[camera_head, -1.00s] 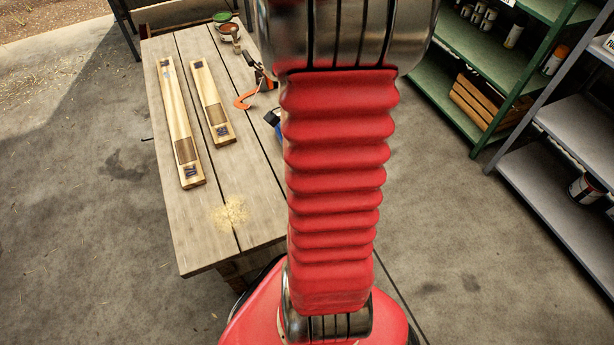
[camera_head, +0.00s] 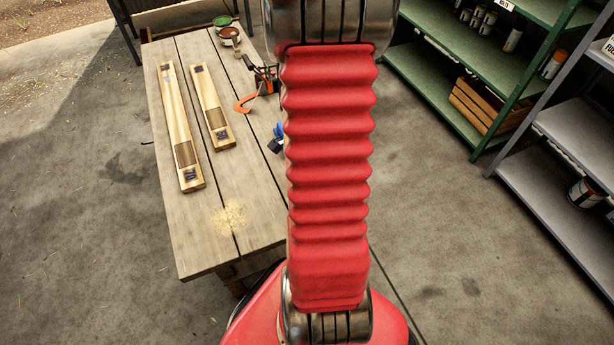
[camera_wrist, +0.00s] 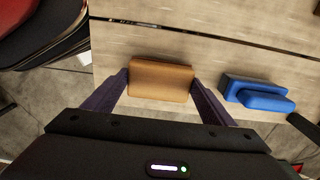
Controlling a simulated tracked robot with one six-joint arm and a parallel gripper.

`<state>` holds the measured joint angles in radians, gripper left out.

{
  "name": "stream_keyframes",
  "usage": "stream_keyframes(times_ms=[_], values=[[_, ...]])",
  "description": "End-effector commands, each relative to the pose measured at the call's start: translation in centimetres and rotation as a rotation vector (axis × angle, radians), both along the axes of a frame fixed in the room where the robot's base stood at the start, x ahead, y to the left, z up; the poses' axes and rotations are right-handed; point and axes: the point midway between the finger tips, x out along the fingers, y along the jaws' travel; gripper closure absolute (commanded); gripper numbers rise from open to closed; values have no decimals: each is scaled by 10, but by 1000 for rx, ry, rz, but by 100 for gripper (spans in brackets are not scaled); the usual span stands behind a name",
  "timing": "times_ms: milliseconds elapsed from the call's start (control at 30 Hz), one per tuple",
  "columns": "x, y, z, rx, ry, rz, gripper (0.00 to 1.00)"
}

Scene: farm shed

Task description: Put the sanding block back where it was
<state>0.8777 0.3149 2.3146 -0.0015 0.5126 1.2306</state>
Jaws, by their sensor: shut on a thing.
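A brown block (camera_wrist: 161,80), which looks like the sanding block, sits between the two fingers of my gripper (camera_wrist: 160,84) in the wrist view. The fingers are shut on its two short ends. It is over or on the pale wooden boards of the table (camera_head: 205,235); I cannot tell whether it touches them. In the head view my red arm hides the gripper and the brown block; a blue thing (camera_head: 279,130) shows beside the arm.
Two long wooden pieces (camera_head: 180,125) (camera_head: 212,105) lie on the table's left. An orange clamp (camera_head: 246,103) lies near the arm, with bowls (camera_head: 229,34) at the far end. Sawdust (camera_head: 229,217) lies at the near end. Green shelves (camera_head: 440,80) stand right.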

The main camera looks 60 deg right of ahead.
Motion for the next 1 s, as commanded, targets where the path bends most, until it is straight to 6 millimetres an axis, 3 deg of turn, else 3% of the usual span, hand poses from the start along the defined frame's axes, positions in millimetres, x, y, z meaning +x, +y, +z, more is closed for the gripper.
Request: stream_keyframes(times_ms=[167, 567, 600, 833, 1000], values=[[0, 0, -16, 1, 1, 0, 43], [0, 0, -19, 0, 0, -1, 43], [0, 0, -19, -1, -1, -1, 20], [0, 0, -18, -1, -1, -1, 4], [0, 0, -18, 0, 0, -1, 4]])
